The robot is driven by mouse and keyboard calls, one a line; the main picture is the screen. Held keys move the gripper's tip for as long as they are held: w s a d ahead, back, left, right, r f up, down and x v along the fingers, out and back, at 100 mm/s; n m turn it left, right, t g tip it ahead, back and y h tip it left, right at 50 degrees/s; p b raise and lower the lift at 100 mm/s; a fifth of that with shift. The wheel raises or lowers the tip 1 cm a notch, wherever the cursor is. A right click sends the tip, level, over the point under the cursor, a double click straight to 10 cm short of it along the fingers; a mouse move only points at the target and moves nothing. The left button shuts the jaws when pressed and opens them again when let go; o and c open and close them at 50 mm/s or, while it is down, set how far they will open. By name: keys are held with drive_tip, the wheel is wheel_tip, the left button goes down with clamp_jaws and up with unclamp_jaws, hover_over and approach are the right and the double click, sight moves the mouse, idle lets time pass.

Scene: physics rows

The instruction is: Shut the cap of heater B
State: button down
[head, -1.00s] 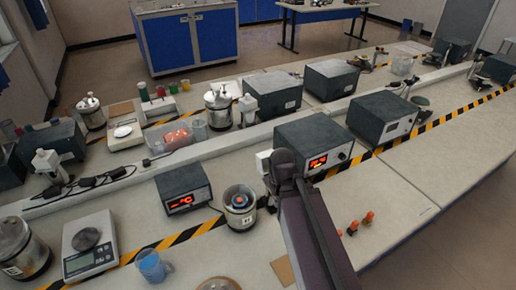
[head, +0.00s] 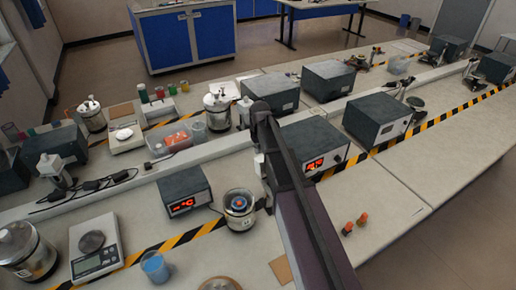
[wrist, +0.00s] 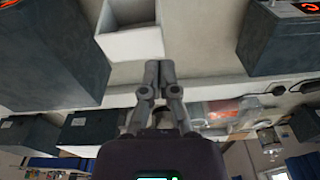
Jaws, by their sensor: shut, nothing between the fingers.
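An open round metal heater pot (head: 239,212) stands on the front bench, with a reddish and blue thing inside. Its label is too small to read, so I cannot tell whether it is heater B. Two metal pots with lids on, one at the back left (head: 91,116) and one at the back centre (head: 218,110), stand farther off. Another lidded pot (head: 24,252) is at the left front. My gripper (wrist: 158,68) is shut and empty in the wrist view, beside a white open box (wrist: 131,42). In the head view my arm hides the gripper, to the right of the open pot.
A dark box with a red display (head: 185,190) stands left of the open pot, another (head: 314,145) right of my arm. A scale (head: 95,246) and blue cup (head: 155,266) are at the front left. Small orange-topped items (head: 354,222) stand on the clear right bench.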

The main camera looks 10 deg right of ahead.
drive_tip(key=w+r+n+p, duration=0.1)
drive_tip(key=w+r, duration=0.1)
drive_tip(key=w, duration=0.6)
drive_tip(key=shift+w+a, duration=0.2)
drive_tip(key=shift+a, duration=0.1)
wheel_tip(320, 180, down, 10)
drive_tip(key=b, duration=1)
drive_tip(key=s, duration=0.1)
drive_tip(key=s+d+r+p, duration=0.1)
drive_tip(key=s, duration=0.1)
drive_tip(key=shift+r, duration=0.1)
drive_tip(key=shift+w, duration=0.1)
drive_tip(key=shift+d, duration=0.1)
